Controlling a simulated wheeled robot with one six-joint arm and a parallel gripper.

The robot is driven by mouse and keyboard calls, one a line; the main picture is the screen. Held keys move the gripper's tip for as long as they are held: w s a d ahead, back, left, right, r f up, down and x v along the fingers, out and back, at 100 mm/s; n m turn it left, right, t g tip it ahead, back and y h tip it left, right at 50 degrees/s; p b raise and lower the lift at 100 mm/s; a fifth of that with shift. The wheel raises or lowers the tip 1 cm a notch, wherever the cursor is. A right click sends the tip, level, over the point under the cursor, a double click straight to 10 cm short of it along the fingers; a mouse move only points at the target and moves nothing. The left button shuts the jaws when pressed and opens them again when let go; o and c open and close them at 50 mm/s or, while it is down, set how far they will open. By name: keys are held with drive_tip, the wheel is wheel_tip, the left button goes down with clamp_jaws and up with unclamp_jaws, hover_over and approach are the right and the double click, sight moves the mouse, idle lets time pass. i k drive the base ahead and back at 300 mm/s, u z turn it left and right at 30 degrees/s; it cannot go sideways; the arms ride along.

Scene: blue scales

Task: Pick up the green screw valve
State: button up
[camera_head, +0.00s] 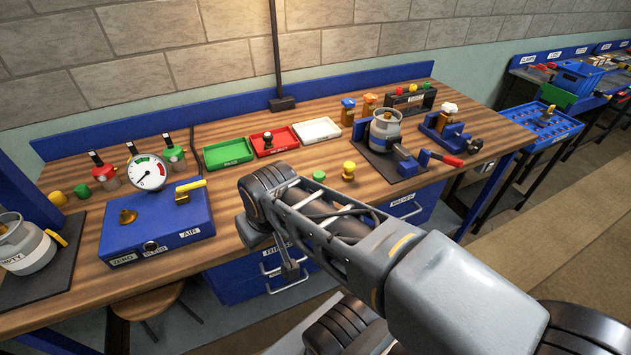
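Several small green parts stand on the wooden workbench (240,125); I cannot tell for sure which is the green screw valve. A low green knob (319,176) stands near the bench's front edge, beside a yellow knob (348,171). A green-bodied fitting with a dark top (174,154) stands at the back left, behind the gauge. My gripper (290,268) hangs at the bench's front edge, left of and nearer than the green knob. It is small and mostly hidden by my wrist, so its opening is unclear.
A blue box with a pressure gauge (150,172) stands at left. Green (228,154), red (274,142) and white (317,130) trays line the back. A grey canister (385,130) and a blue clamp (445,128) stand at right. Bare wood surrounds the two front knobs.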

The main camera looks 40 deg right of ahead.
sight(318, 176)
drive_tip(key=z, duration=3.05)
drive_tip(key=i, duration=1.05)
drive_tip(key=u, duration=3.55)
